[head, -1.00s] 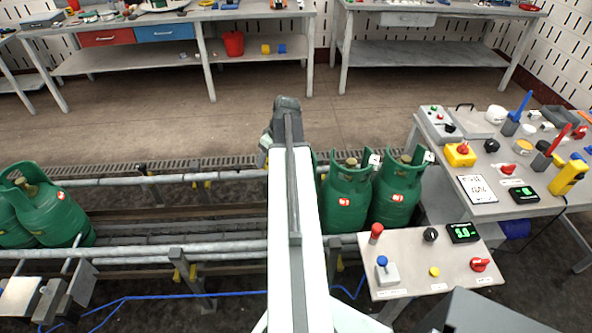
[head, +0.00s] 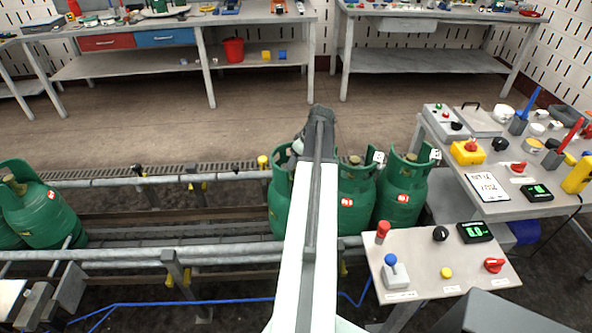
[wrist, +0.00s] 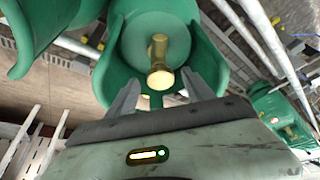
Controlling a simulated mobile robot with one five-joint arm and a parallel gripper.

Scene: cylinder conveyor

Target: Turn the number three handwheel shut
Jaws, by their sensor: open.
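Green gas cylinders stand on the conveyor: a left one (head: 283,205) partly behind my arm, a middle one (head: 355,200) and a right one (head: 402,195). In the wrist view, a cylinder's open green collar (wrist: 150,45) surrounds a brass valve with its handwheel (wrist: 160,78). My gripper (wrist: 160,92) is open, one finger on each side of the brass part, with no clear grip on it. In the head view my gripper (head: 300,143) is above the left cylinder and hides its valve. I cannot read a number three on any cylinder.
More cylinders (head: 45,215) stand at the far left of the conveyor rails (head: 130,255). A small control stand (head: 420,265) with buttons and a red knob is at front right. A cluttered bench (head: 510,205) lies behind it. The floor behind the conveyor is clear.

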